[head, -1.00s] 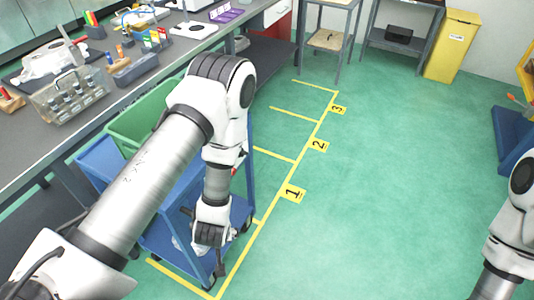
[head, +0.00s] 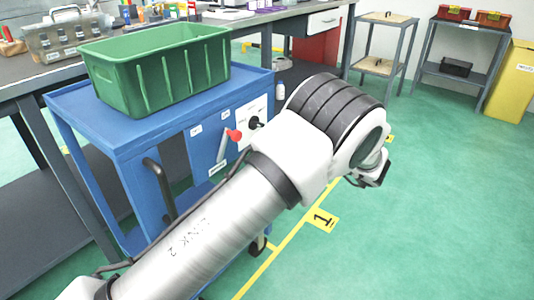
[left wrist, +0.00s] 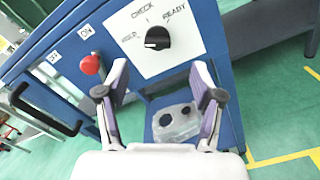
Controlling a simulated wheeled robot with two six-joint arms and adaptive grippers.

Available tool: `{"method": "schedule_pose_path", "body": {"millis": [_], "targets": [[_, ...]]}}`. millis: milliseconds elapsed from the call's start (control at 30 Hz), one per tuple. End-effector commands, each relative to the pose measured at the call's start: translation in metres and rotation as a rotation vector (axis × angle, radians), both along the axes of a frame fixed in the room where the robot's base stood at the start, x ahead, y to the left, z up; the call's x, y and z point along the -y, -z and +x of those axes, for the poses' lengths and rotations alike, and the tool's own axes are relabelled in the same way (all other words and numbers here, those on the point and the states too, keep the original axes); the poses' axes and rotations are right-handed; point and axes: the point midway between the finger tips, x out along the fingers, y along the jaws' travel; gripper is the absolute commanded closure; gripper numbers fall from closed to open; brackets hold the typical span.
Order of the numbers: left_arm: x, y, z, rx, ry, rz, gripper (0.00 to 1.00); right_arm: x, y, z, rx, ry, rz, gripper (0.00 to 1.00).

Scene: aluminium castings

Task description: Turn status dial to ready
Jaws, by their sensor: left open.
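The status dial is a black knob (left wrist: 157,38) on a white plate (left wrist: 185,52) marked HOLD, CHECK and READY, on the blue cart's end panel. A pale stripe shows on the knob's lower left; I cannot tell surely which mark it points at. In the head view the dial (head: 254,122) shows just left of my arm. My left gripper (left wrist: 160,72) is open and empty, its fingers below the dial in the left wrist view and apart from it. In the head view the left gripper (head: 374,172) is partly hidden behind my arm. My right gripper is out of view.
A red-knobbed lever (left wrist: 90,65) sticks out left of the dial, beside ON and OFF labels. A green crate (head: 160,75) stands on the blue cart (head: 85,115). A pale casting (left wrist: 177,122) shows low on the cart.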

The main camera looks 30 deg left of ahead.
Motion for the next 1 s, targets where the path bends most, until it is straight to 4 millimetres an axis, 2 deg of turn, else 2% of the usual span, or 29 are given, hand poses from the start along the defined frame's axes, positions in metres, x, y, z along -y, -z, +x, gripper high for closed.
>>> {"method": "schedule_pose_path", "body": {"millis": [167, 433, 567, 767, 867, 933, 1000], "targets": [[-0.017, -0.001, 0.000, 0.019, -0.012, -0.007, 0.33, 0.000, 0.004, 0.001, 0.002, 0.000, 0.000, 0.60], [-0.067, 0.000, 0.004, 0.015, -0.010, -0.007, 0.33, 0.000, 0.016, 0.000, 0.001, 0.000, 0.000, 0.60], [-0.077, -0.002, 0.005, 0.014, -0.007, -0.005, 0.33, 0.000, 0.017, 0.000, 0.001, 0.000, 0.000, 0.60], [-0.077, -0.002, 0.005, 0.013, -0.007, -0.005, 0.33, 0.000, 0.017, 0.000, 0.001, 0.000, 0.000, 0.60], [-0.077, -0.002, 0.005, 0.012, -0.007, -0.005, 0.65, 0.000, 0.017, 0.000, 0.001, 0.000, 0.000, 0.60], [-0.077, -0.002, 0.005, 0.012, -0.007, -0.005, 0.90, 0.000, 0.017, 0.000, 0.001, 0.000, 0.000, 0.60], [-0.077, -0.002, 0.005, 0.012, -0.007, -0.005, 0.93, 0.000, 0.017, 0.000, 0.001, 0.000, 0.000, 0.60]]}}
